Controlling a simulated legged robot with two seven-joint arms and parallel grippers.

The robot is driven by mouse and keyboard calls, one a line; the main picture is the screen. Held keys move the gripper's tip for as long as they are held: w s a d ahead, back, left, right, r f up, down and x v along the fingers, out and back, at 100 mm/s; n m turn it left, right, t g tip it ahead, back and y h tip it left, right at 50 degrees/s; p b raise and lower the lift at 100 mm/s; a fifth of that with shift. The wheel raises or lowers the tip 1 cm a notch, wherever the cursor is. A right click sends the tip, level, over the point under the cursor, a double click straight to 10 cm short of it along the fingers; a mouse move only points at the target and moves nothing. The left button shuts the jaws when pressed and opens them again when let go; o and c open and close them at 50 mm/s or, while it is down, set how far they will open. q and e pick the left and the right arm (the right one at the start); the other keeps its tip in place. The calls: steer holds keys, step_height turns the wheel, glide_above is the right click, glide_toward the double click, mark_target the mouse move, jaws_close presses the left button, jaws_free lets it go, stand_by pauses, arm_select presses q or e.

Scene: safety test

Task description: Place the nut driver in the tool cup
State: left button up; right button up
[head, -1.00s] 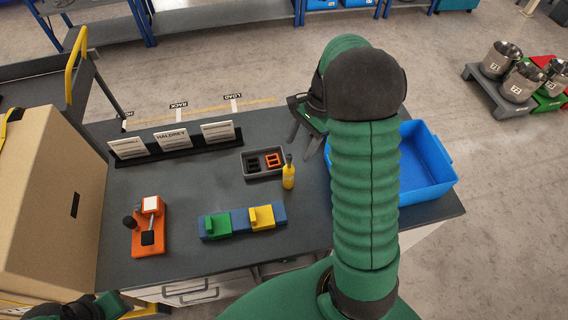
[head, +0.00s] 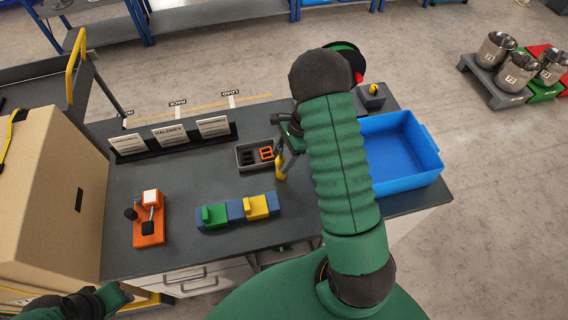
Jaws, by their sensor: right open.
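A small upright yellow object with a dark narrow top (head: 281,171) stands on the dark bench beside the grey tray; I cannot tell if it is the nut driver. My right gripper (head: 285,152) is open, close to its top, partly hidden by my arm; contact is unclear. A dark grey block-like holder (head: 371,102) with a yellow round top in it stands behind the blue bin; it may be the tool cup. My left gripper (head: 88,303) is at the bottom left edge, its fingers unclear.
The blue bin (head: 431,172) is at the bench's right. A grey tray (head: 243,164) holds black and orange parts. A blue strip (head: 236,211) carries green and yellow blocks. An orange device (head: 150,232) is at left. A card rack (head: 176,148) stands behind. A black-and-red round item (head: 355,62) shows behind my arm.

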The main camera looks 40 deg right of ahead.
steer(key=shift+w+a+f, duration=0.3)
steer(key=shift+a+f, duration=0.5)
steer(key=shift+a, duration=0.1)
steer(key=shift+a+r, duration=0.1)
steer(key=shift+a, duration=0.2)
steer(key=shift+c, duration=1.2)
steer(key=shift+s+d, duration=0.1)
steer(key=shift+d, duration=0.15)
steer(key=shift+c, duration=1.3)
steer(key=shift+d, duration=0.4)
steer(key=c, duration=0.5)
steer(key=shift+c, duration=1.1)
arm_select(q)
steer(key=shift+w+a+f, duration=0.15)
steer(key=shift+w+a, duration=0.1)
steer(key=shift+a, duration=0.5)
arm_select(e)
steer(key=shift+a, duration=0.35)
jaws_close()
arm_select(q)
steer(key=shift+d, duration=0.1)
arm_select(e)
steer(key=shift+d, duration=0.15)
